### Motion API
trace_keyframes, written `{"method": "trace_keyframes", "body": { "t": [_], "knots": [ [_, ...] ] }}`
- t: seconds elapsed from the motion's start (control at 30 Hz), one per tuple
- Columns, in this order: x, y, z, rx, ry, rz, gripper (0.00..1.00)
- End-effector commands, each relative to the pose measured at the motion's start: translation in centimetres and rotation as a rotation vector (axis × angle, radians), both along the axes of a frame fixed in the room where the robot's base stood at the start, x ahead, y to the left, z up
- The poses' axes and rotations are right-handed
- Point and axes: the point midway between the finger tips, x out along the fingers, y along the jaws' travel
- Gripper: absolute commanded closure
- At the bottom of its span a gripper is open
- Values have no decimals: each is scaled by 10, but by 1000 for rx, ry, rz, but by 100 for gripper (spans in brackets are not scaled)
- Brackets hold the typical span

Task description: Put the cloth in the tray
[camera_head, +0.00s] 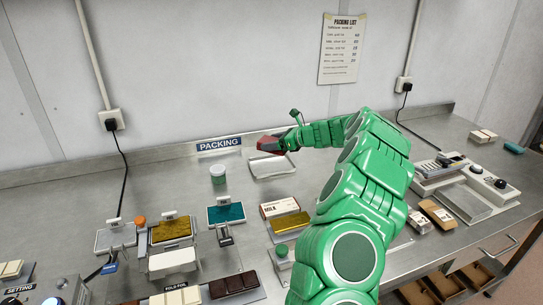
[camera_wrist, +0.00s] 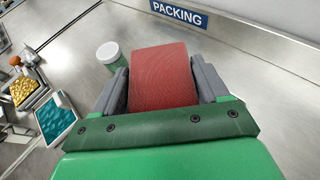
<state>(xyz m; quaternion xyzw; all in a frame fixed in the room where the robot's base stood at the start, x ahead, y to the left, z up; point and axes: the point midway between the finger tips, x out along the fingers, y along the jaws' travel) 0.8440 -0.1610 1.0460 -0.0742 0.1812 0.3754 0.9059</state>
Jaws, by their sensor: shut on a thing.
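The red cloth (camera_head: 268,144) looks like a folded, thick pad. It also fills the space between my fingers in the wrist view (camera_wrist: 163,85). My gripper (camera_head: 284,141) is shut on it and holds it near the back of the bench, above the far part of a shallow white-rimmed tray (camera_head: 275,177). I cannot tell exactly how high the cloth is above the tray. The tray looks empty in the part that shows. In the wrist view the cloth and my gripper hide the space below, and the tray cannot be made out there.
A milk box (camera_head: 279,206) and a gold bar lie in front. Small trays with yellow (camera_head: 172,230) and teal (camera_head: 226,213) contents are at front left. The back wall carries a PACKING sign (camera_head: 219,144).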

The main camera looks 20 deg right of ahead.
Motion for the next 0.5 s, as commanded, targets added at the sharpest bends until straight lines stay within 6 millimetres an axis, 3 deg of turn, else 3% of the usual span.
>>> {"method": "trace_keyframes", "body": {
  "t": [0.5],
  "knots": [
    [34,-7,-40,-1,-2,0,56]
  ]
}}
